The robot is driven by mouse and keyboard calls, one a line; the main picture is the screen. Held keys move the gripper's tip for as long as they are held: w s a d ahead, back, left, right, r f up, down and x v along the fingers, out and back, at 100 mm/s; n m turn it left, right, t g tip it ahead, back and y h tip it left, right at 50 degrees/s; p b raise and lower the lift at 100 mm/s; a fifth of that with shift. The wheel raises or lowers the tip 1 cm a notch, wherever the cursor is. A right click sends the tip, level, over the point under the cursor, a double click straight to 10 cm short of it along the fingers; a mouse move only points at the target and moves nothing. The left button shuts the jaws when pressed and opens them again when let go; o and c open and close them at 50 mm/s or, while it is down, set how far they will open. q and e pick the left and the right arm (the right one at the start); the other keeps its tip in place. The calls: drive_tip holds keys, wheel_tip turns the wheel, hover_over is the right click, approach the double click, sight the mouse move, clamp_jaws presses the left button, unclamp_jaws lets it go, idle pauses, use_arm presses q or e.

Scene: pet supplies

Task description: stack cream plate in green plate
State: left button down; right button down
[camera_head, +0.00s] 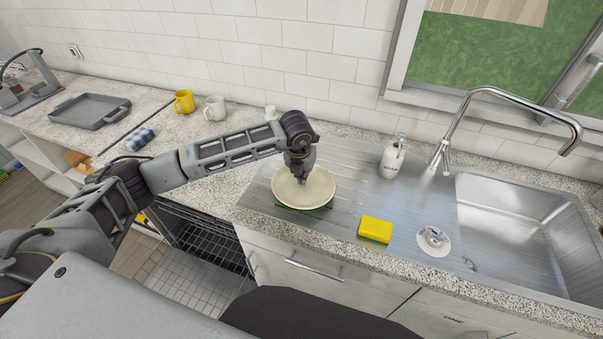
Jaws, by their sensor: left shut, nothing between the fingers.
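The cream plate looks roughly level. My left gripper (302,180) points down over the middle of the cream plate, shut with nothing in it. I cannot tell whether its tips touch the plate. My right gripper is not in view.
A yellow-green sponge (376,229) and a soap dispenser (393,157) stand right of the plates, before the sink (535,215) and faucet (446,150). An open dishwasher rack (215,240) lies below.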

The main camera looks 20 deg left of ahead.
use_arm(q)
drive_tip(key=shift+w, duration=0.95)
drive_tip(key=shift+w+p, duration=0.35)
drive_tip(key=shift+w+b, duration=1.05)
drive_tip(key=shift+s, duration=0.1)
